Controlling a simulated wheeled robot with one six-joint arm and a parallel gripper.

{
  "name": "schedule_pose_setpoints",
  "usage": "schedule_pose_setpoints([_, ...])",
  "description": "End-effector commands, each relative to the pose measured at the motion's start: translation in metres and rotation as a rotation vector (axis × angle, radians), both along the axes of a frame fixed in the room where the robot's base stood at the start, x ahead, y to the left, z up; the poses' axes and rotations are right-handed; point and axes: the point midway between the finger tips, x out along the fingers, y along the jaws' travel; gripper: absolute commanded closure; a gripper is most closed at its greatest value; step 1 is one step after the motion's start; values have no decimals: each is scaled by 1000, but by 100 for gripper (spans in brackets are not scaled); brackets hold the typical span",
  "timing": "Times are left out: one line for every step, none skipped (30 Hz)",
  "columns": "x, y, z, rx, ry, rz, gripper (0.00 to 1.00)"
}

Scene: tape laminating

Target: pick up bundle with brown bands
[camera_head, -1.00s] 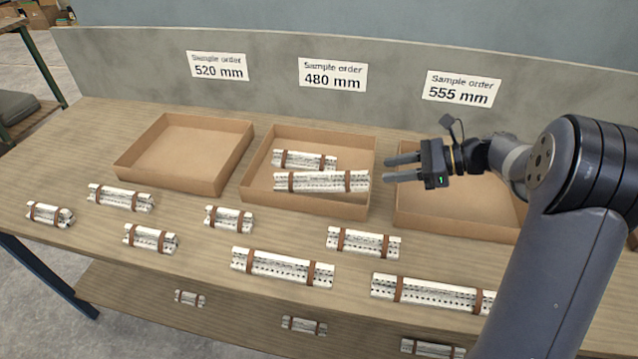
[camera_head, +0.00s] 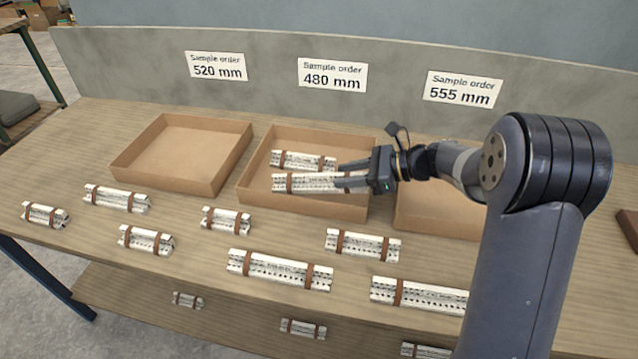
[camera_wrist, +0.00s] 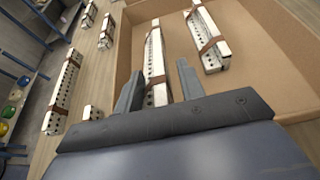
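Several white perforated bundles with brown bands are in view. Two lie in the middle cardboard box (camera_head: 245,187): a rear bundle (camera_head: 300,161) and a front bundle (camera_head: 300,183). My gripper (camera_head: 345,174) is over the right part of this box, at the right end of the front bundle, which it partly hides. In the wrist view my gripper (camera_wrist: 158,82) is open, and the near end of one bundle (camera_wrist: 154,55) shows between its fingers. I cannot tell whether the fingers touch it. The other bundle (camera_wrist: 205,40) lies to the right there.
The left box (camera_head: 185,150) is empty. The right box (camera_head: 425,220) is partly hidden by my arm. More bundles lie along the front of the table, such as a long one (camera_head: 280,270) and a shorter one (camera_head: 363,244). Signs stand on the back panel.

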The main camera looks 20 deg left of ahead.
Motion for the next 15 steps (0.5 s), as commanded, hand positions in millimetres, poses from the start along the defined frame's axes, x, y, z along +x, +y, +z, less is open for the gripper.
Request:
schedule_pose_setpoints([0,0,0,0,0,0,63])
schedule_pose_setpoints([0,0,0,0,0,0,63])
schedule_pose_setpoints([0,0,0,0,0,0,63])
schedule_pose_setpoints([0,0,0,0,0,0,63])
schedule_pose_setpoints([0,0,0,0,0,0,63])
schedule_pose_setpoints([0,0,0,0,0,0,66])
schedule_pose_setpoints([0,0,0,0,0,0,69])
schedule_pose_setpoints([0,0,0,0,0,0,71])
schedule_pose_setpoints([0,0,0,0,0,0,74])
schedule_pose_setpoints([0,0,0,0,0,0,77])
schedule_pose_setpoints([0,0,0,0,-1,0,79])
schedule_pose_setpoints([0,0,0,0,-1,0,83])
schedule_pose_setpoints([0,0,0,0,-1,0,85])
schedule_pose_setpoints([0,0,0,0,-1,0,87])
schedule_pose_setpoints([0,0,0,0,-1,0,91])
